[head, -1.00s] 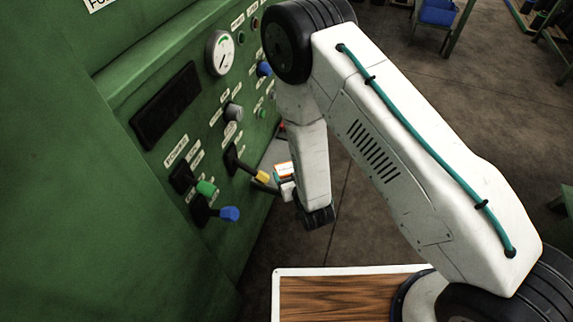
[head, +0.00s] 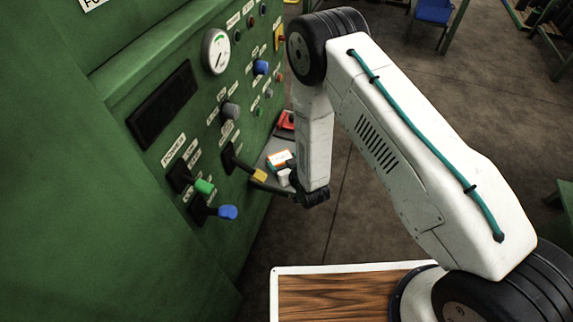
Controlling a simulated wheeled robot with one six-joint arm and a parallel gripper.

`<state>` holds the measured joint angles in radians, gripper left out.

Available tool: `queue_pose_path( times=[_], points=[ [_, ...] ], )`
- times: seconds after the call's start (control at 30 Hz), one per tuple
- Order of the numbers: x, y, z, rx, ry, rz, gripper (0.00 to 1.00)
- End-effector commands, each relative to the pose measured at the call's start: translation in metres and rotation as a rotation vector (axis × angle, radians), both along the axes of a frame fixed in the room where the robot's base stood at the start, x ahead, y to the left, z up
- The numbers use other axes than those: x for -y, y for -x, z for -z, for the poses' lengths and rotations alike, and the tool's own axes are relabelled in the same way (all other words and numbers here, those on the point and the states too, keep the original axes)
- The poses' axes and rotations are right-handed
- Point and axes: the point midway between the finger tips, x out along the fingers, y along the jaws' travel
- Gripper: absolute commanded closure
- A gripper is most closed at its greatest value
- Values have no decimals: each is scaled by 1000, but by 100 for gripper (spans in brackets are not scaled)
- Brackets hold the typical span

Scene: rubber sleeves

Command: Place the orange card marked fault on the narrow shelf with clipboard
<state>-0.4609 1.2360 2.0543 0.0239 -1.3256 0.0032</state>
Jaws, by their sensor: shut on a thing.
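The orange card (head: 280,159), with a white band, shows just left of my forearm's lower end. My gripper (head: 284,176) is the small pale part beside my dark wrist, partly hidden by my arm. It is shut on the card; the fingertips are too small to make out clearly. Behind the card a narrow grey shelf (head: 268,151) juts from the green panel. A red thing (head: 286,120) lies at its far end; I cannot tell whether it is the clipboard. The card overlaps the shelf in view, and I cannot tell whether they touch.
The green panel (head: 165,60) stands close on the left. Levers with yellow (head: 259,174), green (head: 205,187) and blue (head: 228,212) handles stick out near my gripper. A wood-topped surface (head: 335,298) is at the bottom. Open floor lies to the right.

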Motion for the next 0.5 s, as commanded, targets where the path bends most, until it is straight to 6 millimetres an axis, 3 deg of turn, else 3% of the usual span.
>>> queue_pose_path(
  times=[0.23,0.5],
  points=[
    [10,-17,2,0,1,2,46],
    [9,-16,38,-1,1,0,46]
  ],
)
